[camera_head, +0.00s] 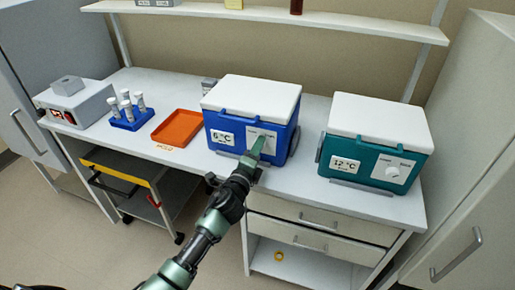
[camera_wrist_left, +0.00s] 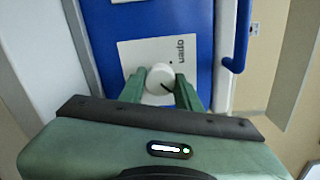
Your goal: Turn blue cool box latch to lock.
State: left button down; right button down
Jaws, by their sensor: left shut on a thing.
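The blue cool box (camera_head: 275,102) with a white lid stands on the bench, its front towards me. A white plate on its front carries the latch, a round white knob (camera_wrist_left: 160,79) with a dark mark, in the left wrist view. The word "open" is printed on the plate beside the knob. My left gripper (camera_head: 259,145) reaches the front of the box in the head view. In the left wrist view its green fingers (camera_wrist_left: 160,90) are shut on the knob, one on each side. In the head view the gripper hides the knob. My right gripper is not in view.
A teal cool box (camera_head: 350,148) with a white lid stands to the right. An orange tray (camera_head: 177,127), a blue tube rack (camera_head: 130,122) and a grey device (camera_head: 75,103) stand to the left. A shelf (camera_head: 300,20) runs above the bench.

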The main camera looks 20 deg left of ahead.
pick_arm(q)
jog(key=shift+f, duration=0.15)
jog(key=c, duration=1)
grip_release()
jog(key=s, duration=0.8)
jog(key=shift+a+b, duration=0.15)
jog(key=shift+b, duration=0.25)
